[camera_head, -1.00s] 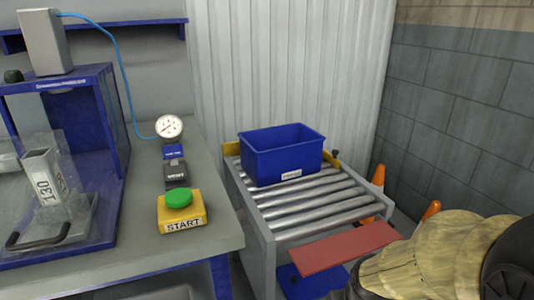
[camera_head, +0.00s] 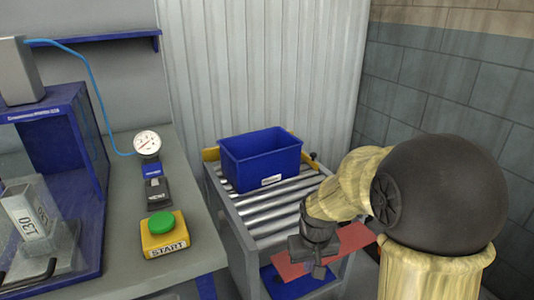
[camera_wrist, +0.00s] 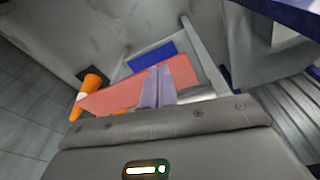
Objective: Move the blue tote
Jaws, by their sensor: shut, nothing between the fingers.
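The blue tote (camera_head: 262,160) sits upright on the metal rollers at the far end of the runout table (camera_head: 232,236), with a white label low on its front. My gripper (camera_head: 318,272) is in front of the tote and lower in the picture, over the red plate at the table's near end, apart from the tote. In the wrist view my gripper's fingers (camera_wrist: 158,84) are together with nothing between them, in front of the red plate (camera_wrist: 110,97). I cannot make out the tote for certain in the wrist view.
A workbench on the left carries a yellow box with a green START button (camera_head: 162,235), a gauge (camera_head: 147,143) and a blue-framed machine (camera_head: 77,150). A corrugated wall stands close behind the tote. An orange cone (camera_wrist: 90,92) stands on the floor.

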